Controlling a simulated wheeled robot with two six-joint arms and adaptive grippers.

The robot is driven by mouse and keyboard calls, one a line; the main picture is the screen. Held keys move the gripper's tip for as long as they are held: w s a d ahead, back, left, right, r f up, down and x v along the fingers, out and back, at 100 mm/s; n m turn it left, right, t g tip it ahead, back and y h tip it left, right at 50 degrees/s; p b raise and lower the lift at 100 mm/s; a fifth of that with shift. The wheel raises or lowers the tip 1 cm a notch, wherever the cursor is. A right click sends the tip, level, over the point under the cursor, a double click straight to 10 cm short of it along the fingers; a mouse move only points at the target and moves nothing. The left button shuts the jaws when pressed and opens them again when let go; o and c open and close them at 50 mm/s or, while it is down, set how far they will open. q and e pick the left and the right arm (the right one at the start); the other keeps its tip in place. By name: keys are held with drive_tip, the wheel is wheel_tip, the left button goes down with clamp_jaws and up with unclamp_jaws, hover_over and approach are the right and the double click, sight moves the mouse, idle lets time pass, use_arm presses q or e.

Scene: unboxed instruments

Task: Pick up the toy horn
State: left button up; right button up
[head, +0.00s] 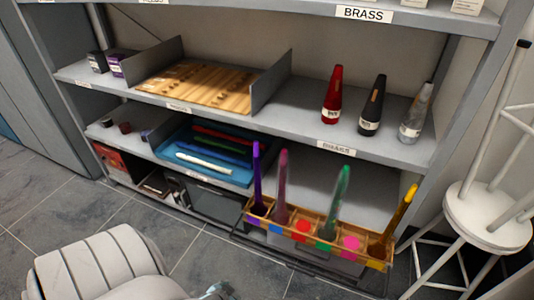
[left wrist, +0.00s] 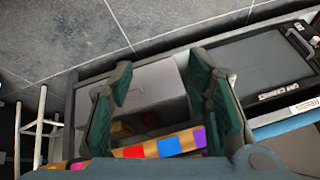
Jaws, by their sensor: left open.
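Several horn-like toys stand upright in a wooden rack (head: 300,229) with coloured squares at the lower right of the shelf unit: a purple one (head: 257,180), a magenta one (head: 282,187), a green one (head: 336,203) and an orange one (head: 397,222). I cannot tell which is the named toy horn. In the left wrist view my left gripper (left wrist: 160,82) is open and empty, with the rack's coloured squares (left wrist: 168,146) below its fingers. My right gripper is not in view.
A white stool (head: 488,215) stands right of the rack. A blue tray (head: 207,160) with coloured sticks sits on the lower shelf, and a wooden board (head: 198,84) lies between grey dividers on the middle shelf. A dark case (left wrist: 262,70) shows in the left wrist view. The tiled floor (head: 55,215) at left is clear.

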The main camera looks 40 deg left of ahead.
use_arm(q)
drive_tip(key=w+a+r+t+y+b, duration=0.1)
drive_tip(key=w+a+r+t+b, duration=0.1)
drive_tip(key=w, duration=0.3)
drive_tip(key=w+a+r+t+b, duration=0.2)
drive_tip(key=w, duration=0.4)
drive_tip(key=n+t+y+b, duration=0.2)
drive_tip(key=n+t+b, duration=0.1)
drive_tip(key=t+b, duration=0.45)
approach(282, 174)
drive_tip(key=shift+t, duration=0.25)
drive_tip(key=x, duration=1.1)
drive_tip(key=shift+w+a+f, duration=0.1)
drive_tip(key=shift+a+f, duration=0.1)
drive_tip(key=shift+p, duration=0.3)
drive_tip(key=shift+c, duration=0.2)
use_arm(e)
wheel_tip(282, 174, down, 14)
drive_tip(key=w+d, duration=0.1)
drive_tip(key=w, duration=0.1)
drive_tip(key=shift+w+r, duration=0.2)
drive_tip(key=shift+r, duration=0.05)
use_arm(q)
clamp_jaws()
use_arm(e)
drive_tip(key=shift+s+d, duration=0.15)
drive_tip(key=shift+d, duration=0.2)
